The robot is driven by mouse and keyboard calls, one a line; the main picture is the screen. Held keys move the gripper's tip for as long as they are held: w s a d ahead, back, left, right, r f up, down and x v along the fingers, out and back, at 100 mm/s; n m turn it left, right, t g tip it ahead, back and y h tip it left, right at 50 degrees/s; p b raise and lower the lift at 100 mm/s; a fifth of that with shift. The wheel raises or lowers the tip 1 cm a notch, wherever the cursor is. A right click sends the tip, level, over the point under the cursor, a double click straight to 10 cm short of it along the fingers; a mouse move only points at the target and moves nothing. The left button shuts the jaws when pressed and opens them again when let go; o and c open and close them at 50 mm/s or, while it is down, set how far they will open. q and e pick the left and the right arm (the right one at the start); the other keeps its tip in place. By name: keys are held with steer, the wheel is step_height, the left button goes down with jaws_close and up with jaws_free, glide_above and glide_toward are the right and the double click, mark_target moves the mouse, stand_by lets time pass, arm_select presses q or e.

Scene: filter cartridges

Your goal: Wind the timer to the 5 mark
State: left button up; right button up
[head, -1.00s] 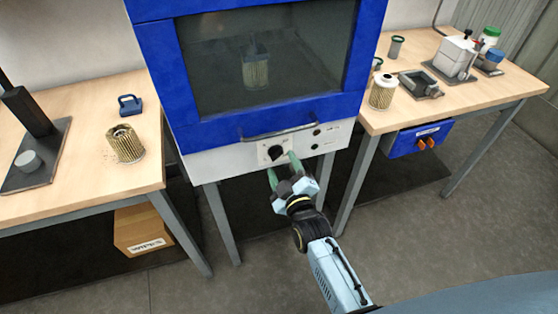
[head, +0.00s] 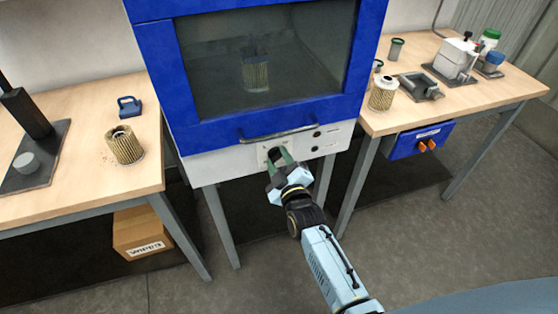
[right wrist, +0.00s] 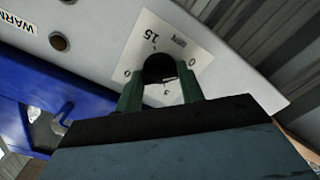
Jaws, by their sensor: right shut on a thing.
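The timer is a round black knob on a light square dial plate on the white front panel of the blue cabinet. In the head view the knob (head: 274,154) is partly covered by my right gripper (head: 280,158). In the right wrist view the knob (right wrist: 160,69) sits between the two green fingers of my right gripper (right wrist: 160,88), which is shut on it. The dial plate (right wrist: 186,45) shows a 15 and smaller marks, upside down. I cannot read where the knob's pointer stands. My left gripper is not in view.
The blue cabinet (head: 186,135) has a dark window with a cartridge inside and a handle bar (head: 275,134) just above the panel. Benches stand on both sides: a cartridge (head: 125,145) at left, another (head: 382,93) and small equipment at right.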

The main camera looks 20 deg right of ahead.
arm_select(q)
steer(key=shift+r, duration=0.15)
arm_select(e)
steer(key=shift+m, duration=0.4)
steer(key=shift+m+p, duration=0.4)
steer(key=shift+m, duration=1)
steer(key=m+p, duration=0.1)
steer(key=m, duration=0.4)
steer(key=shift+p, duration=0.3)
steer(key=m, duration=0.5)
steer(key=shift+m, duration=0.4)
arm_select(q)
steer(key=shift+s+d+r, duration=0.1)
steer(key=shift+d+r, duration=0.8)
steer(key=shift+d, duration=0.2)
arm_select(e)
steer(key=m, duration=0.4)
steer(key=shift+m, duration=0.4)
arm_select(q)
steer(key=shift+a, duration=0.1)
arm_select(e)
steer(key=o, duration=1)
